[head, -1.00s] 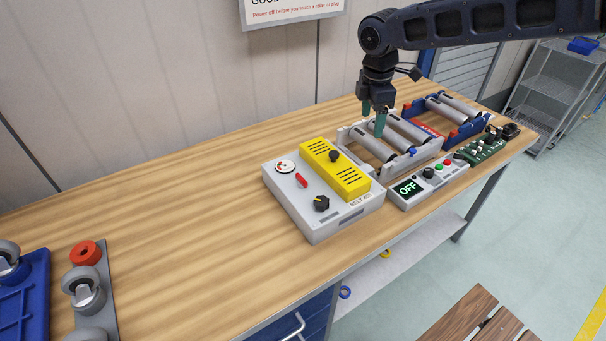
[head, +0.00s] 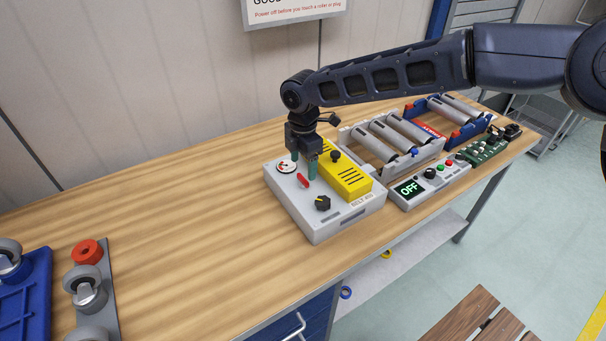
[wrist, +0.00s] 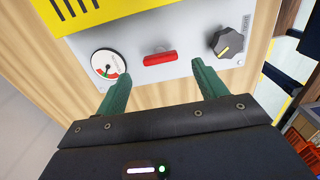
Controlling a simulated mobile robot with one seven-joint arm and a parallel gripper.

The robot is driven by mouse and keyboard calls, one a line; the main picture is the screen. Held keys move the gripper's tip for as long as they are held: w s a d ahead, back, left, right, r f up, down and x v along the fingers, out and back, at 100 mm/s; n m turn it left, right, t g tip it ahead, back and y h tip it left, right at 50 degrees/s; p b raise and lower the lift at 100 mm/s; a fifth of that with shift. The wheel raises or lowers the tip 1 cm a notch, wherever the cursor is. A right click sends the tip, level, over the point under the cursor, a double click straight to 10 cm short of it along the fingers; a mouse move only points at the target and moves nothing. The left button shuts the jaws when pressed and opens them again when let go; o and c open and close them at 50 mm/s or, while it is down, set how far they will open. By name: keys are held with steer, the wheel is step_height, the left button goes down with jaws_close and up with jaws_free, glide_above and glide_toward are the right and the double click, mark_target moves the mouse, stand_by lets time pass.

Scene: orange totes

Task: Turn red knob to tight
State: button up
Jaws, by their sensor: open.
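The red knob (head: 303,181) is a slim red bar on the top of a grey box (head: 319,228). It also shows in the wrist view (wrist: 160,59), lying nearly level in the picture. A round gauge (wrist: 105,64) sits to its left and a black dial (wrist: 231,42) to its right. The gauge needle points low, near a green and red band. My gripper (head: 304,168) is open and empty, above the box by the knob. In the wrist view its two green fingers (wrist: 160,88) stand apart, on either side of the knob's line, with the knob beyond them. Contact is not visible.
A yellow cover (head: 348,180) with a black knob is on the same box. A control panel reading OFF (head: 411,188) and a roller frame (head: 357,140) stand to the right.

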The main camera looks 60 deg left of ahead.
mark_target(303, 178)
steer(key=shift+f, duration=2.35)
steer(key=c, duration=1)
